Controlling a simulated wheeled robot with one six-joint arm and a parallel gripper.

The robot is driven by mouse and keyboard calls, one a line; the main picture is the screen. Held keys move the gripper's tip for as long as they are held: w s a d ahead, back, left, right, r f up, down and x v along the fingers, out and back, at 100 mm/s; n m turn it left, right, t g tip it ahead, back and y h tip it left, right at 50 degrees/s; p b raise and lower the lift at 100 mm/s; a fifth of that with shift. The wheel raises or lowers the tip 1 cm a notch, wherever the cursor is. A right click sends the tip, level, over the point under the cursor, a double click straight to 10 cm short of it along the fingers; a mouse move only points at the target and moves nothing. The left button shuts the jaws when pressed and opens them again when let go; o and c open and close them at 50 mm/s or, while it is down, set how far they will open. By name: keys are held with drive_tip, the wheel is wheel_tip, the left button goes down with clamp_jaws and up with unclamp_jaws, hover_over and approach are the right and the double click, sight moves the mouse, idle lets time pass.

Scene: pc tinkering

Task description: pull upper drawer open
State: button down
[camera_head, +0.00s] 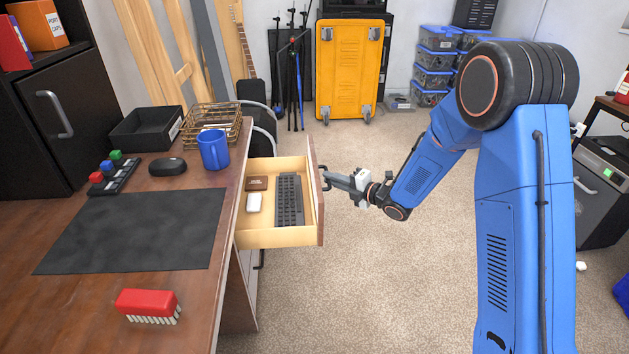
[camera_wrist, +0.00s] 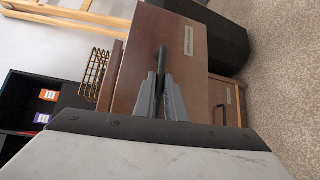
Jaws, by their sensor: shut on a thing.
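The upper drawer (camera_head: 277,237) stands open, pulled out from the desk's right side in the head view. Inside it lie a dark keyboard (camera_head: 290,200), a small brown box (camera_head: 257,183) and a white object (camera_head: 254,202). My gripper (camera_head: 328,180) is at the drawer's front panel and is shut on the drawer's handle (camera_head: 325,182). In the wrist view my gripper's fingers (camera_wrist: 163,85) are close together around the dark handle (camera_wrist: 162,54), in front of the brown drawer front (camera_wrist: 185,45). Part of the handle is hidden by the fingers.
The desk (camera_head: 190,290) holds a blue mug (camera_head: 213,150), a black mouse (camera_head: 167,167), a dark mat (camera_head: 140,232) and a red brush-like object (camera_head: 148,303). A lower drawer handle (camera_wrist: 222,114) shows in the wrist view. Carpet (camera_head: 370,280) to the right of the drawer is clear.

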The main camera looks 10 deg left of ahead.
drive_tip(key=shift+w+d, duration=0.15)
drive_tip(key=shift+d, duration=0.5)
drive_tip(key=shift+w+d, duration=0.15)
drive_tip(key=shift+d, duration=0.5)
drive_tip(key=c, duration=1.8)
unclamp_jaws()
drive_tip(key=v, duration=1.7)
drive_tip(key=shift+s+d, duration=0.15)
drive_tip(key=shift+r, duration=0.1)
